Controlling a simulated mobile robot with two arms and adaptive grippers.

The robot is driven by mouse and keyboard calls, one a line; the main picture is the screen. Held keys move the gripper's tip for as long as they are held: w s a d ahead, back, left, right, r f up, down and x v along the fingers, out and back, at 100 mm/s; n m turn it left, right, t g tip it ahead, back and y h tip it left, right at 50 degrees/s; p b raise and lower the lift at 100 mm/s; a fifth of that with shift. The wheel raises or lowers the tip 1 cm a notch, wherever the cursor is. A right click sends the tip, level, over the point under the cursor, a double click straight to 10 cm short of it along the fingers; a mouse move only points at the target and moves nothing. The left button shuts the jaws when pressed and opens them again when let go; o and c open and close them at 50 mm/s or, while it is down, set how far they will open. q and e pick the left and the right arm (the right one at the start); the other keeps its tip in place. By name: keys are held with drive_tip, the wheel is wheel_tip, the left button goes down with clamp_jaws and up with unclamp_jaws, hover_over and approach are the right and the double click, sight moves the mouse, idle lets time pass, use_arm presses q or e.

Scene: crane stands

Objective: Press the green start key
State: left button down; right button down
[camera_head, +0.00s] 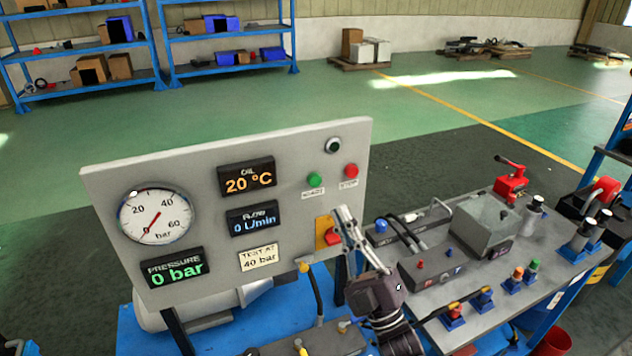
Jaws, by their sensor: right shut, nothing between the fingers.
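The green key (314,179) sits on the upper right of the grey panel (205,170), above a small label, next to a red key (351,170). My right gripper (343,212) comes up from below in front of the panel's lower right. It is shut and empty, its fingertips pointing up. In the picture its tips lie below and to the right of the green key, apart from it. They are beside a red switch on an orange plate (323,229) and partly cover it. My left gripper is not in view.
The panel holds a round gauge (156,216) and displays reading 20 °C, 0 L/min and 0 bar. A black round knob (333,145) is above the keys. To the right, a grey bench top (440,315) carries a metal block (485,228), hoses and a red valve (511,182).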

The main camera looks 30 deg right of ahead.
sight(314, 180)
drive_tip(key=shift+w+d+b, duration=0.2)
drive_tip(key=shift+w+b, duration=1.1)
drive_tip(key=shift+w, duration=3)
drive_tip(key=shift+w, duration=0.15)
drive_tip(key=shift+w+b, duration=0.3)
drive_tip(key=shift+w+b, duration=0.3)
drive_tip(key=shift+w, duration=0.2)
drive_tip(key=shift+s, duration=0.95)
drive_tip(key=shift+p, duration=0.3)
